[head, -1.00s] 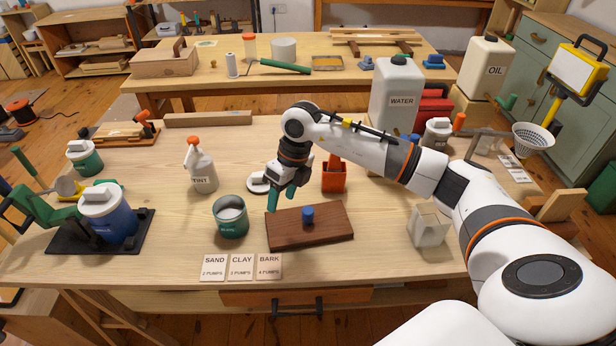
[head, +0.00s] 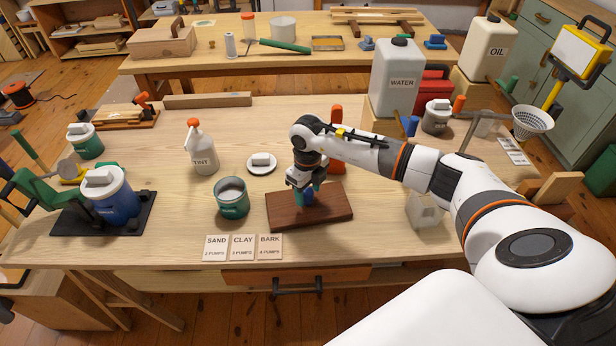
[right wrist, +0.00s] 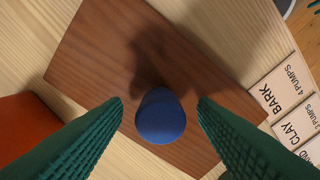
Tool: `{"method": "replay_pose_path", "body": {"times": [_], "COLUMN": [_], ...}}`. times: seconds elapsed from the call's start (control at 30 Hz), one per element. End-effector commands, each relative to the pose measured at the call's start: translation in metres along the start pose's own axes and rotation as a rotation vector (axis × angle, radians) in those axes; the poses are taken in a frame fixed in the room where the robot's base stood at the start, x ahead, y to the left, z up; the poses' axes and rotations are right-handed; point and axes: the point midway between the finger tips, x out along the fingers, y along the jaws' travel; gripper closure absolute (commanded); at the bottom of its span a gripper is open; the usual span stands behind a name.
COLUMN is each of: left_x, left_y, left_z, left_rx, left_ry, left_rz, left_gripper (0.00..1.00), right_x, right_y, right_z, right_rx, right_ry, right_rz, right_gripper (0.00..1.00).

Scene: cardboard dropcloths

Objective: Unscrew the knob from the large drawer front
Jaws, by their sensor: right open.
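The large drawer front is a dark brown wooden board (head: 335,207) lying flat on the workbench; it also fills the middle of the right wrist view (right wrist: 100,55). The blue round knob stands up from the board. In the right wrist view the knob (right wrist: 161,117) sits between the two green ribbed fingers, with a gap on each side. My right gripper (head: 306,196) points down over the board, open around the knob, and partly hides it in the head view. My left gripper is not in view.
A green can (head: 232,201) stands just left of the board, and label cards (head: 243,247) lie in front. An orange container (head: 337,166) is close behind the gripper. A spray bottle (head: 202,150) and a white lid (head: 261,164) stand farther back left.

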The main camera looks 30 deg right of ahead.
Motion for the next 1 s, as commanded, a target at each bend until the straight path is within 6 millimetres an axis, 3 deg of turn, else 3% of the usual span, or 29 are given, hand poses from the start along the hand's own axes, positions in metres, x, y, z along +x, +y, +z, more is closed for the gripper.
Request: {"method": "replay_pose_path", "body": {"times": [0.4, 0.47, 0.7, 1.0], "left_x": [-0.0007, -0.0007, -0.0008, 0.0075], "left_y": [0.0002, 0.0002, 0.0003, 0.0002], "left_z": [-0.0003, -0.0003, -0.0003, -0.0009], "left_rx": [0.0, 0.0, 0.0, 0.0], "left_ry": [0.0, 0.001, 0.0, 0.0], "left_rz": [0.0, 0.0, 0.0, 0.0], "left_gripper": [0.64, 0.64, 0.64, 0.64], "right_x": [0.0103, 0.0102, 0.01, 0.0121], "right_y": [-0.0004, -0.0004, -0.0003, 0.0007], "right_z": [-0.0001, 0.0, -0.0001, -0.0002], "right_rx": [-0.001, -0.001, 0.0, -0.088], "right_ry": [0.001, 0.001, 0.001, 0.002], "right_rz": [0.0, 0.0, 0.0, 0.001], "right_gripper": [0.47, 0.53, 0.93, 0.95]}}
